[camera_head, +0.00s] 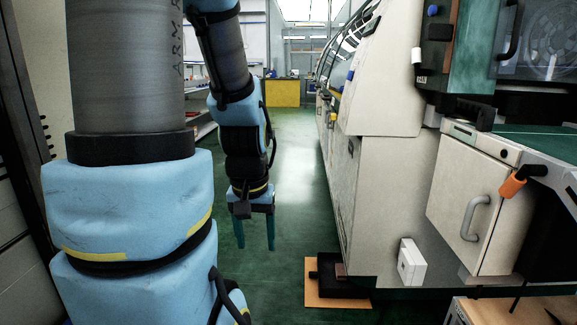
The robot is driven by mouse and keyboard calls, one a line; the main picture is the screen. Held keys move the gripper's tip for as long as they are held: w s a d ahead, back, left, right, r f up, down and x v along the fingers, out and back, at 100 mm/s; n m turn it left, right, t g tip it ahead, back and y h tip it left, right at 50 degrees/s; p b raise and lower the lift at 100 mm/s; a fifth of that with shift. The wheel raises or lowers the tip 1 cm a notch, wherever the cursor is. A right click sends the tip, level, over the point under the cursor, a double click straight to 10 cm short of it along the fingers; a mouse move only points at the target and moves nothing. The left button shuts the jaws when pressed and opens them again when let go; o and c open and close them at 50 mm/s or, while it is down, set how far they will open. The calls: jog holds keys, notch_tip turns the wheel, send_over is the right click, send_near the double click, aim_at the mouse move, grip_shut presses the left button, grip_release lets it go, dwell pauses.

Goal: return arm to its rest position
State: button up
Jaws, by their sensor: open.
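My gripper (256,232) hangs at the end of my arm, left of the picture's middle, with its fingers pointing down over the green floor. Its two teal fingers are apart, with only floor showing between them. My arm (238,130) comes down from the top left, its blue padded links bent and the wrist upright. The gripper touches nothing that I can see. The large blue and grey arm links in the left foreground hide part of the left side.
A long cream machine (385,190) lines the right side of the aisle. A black box on an orange board (338,300) lies at its foot. A cabinet with a grey handle (474,218) stands right. The green floor (300,160) is clear toward a yellow cabinet (282,93).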

notch_tip(320, 180, up, 17)
jog(key=p, duration=1.4)
